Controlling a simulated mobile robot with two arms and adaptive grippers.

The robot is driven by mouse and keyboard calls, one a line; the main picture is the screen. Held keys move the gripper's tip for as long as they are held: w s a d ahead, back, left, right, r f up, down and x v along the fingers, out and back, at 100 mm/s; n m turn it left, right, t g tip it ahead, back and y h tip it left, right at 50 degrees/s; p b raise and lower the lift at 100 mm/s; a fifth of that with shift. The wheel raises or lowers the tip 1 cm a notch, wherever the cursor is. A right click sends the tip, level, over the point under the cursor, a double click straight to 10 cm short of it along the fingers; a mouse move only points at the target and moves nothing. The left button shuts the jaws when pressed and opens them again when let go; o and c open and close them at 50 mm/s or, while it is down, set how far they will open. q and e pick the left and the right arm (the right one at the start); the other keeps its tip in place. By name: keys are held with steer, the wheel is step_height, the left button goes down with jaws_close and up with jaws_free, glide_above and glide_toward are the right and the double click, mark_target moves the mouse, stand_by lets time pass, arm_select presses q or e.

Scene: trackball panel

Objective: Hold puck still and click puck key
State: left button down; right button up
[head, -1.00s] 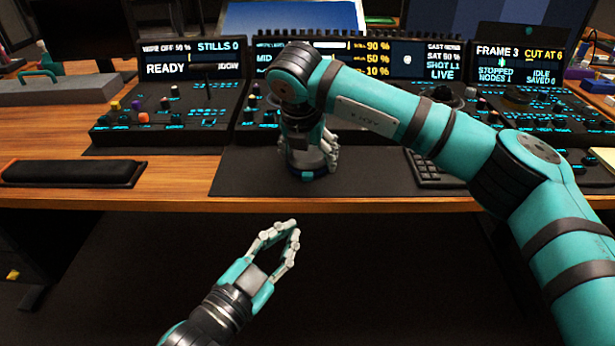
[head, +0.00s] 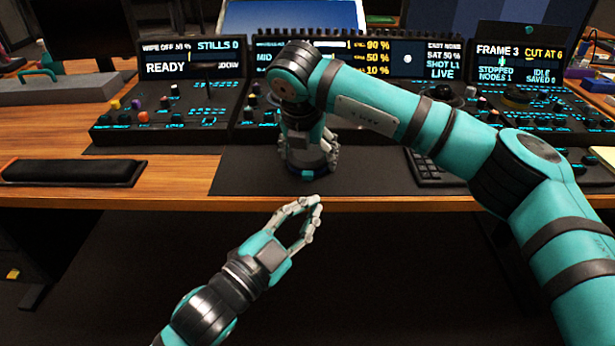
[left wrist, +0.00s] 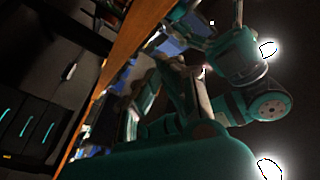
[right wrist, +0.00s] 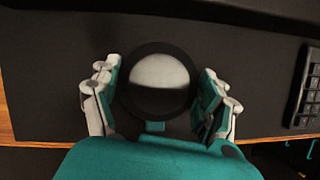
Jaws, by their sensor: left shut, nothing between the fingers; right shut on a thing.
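The puck (right wrist: 159,84) is a round dark piece with a shiny grey top on the black desk mat. In the right wrist view it lies between the fingers of my right gripper (right wrist: 158,95), one on each side. In the head view the right gripper (head: 307,158) points down over the puck, whose dark base (head: 318,176) shows only partly below the fingers. My left gripper (head: 312,204) is shut and empty in front of the desk's front edge, just below the mat.
The black mat (head: 235,178) lies on the wooden desk (head: 180,190). Control panels with lit screens stand behind it, one reading READY (head: 166,68). A keyboard (head: 428,168) is right of the puck, and a black wrist rest (head: 75,172) is at the left.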

mark_target(308, 194)
arm_select(q)
steer(key=shift+w, duration=2.55)
steer(key=shift+w, duration=0.1)
steer(key=shift+w, duration=0.3)
steer(key=shift+w, duration=0.6)
steer(key=shift+s, duration=1)
steer(key=shift+s, duration=2.55)
